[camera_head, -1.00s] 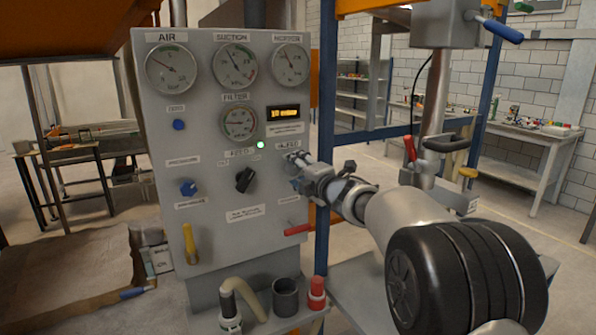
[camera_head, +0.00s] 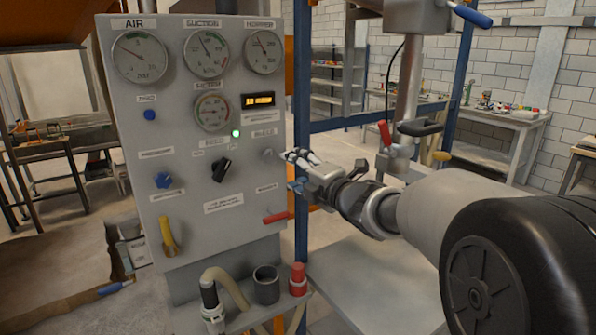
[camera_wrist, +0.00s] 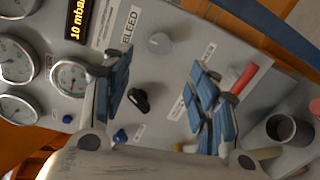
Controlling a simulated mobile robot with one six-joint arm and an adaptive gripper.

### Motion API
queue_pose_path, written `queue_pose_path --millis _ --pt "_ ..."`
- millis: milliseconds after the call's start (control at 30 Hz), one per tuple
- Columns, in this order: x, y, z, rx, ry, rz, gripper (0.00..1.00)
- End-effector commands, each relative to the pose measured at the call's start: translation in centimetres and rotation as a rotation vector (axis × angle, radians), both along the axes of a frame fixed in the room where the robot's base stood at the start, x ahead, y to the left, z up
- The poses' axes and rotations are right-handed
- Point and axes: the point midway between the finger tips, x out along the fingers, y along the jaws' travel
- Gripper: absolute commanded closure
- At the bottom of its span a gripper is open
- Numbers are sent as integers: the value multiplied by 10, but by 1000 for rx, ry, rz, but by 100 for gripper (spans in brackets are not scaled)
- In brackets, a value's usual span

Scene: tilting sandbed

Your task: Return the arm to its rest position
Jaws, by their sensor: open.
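My gripper (camera_head: 296,170) is in front of the right edge of the grey control panel (camera_head: 180,240), near the bleed knob (camera_head: 268,153). In the wrist view its blue-padded fingers (camera_wrist: 160,100) stand apart with nothing between them. Past the fingers the wrist view shows the bleed knob (camera_wrist: 159,43) and a black selector knob (camera_wrist: 139,101), both clear of the fingers. My arm reaches in from the lower right of the head view, and its large black joint fills that corner.
A red lever (camera_head: 277,217) sticks out at the panel's lower right. A shelf below holds a dark cup (camera_head: 266,285) and a red-capped fitting (camera_head: 298,280). A blue post (camera_head: 301,120) stands just behind my gripper. A workbench (camera_head: 500,130) stands farther back.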

Motion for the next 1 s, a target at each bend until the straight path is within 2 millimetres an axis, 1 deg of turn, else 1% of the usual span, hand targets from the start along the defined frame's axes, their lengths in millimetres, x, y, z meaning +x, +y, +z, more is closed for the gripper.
queue_pose_path --millis 267,333,367,433,467,533,567,600,667,700,767,800,867,900,967,1000 --pt "0 0 0 1 0 -1 46" --pt "-2 -4 3 12 11 -18 46" --pt "-3 -9 4 21 24 -37 46" --pt "-11 -25 10 64 73 -109 46" --pt "-16 -35 12 92 106 -155 46" --pt "-35 -65 16 184 200 -287 46" --pt "-47 -80 16 235 248 -353 46" --pt "-66 -99 13 309 318 -444 46" --pt "-100 -126 3 430 424 -582 46" --pt "-125 -142 -6 513 495 -672 46" --pt "-165 -159 -22 635 600 -798 46" --pt "-192 -168 -34 713 665 -875 46" --pt "-233 -176 -53 823 762 -985 46" --pt "-261 -179 -66 897 826 -1053 46" --pt "-300 -180 -85 993 916 -1149 46" --pt "-325 -178 -97 1051 972 -1205 46"
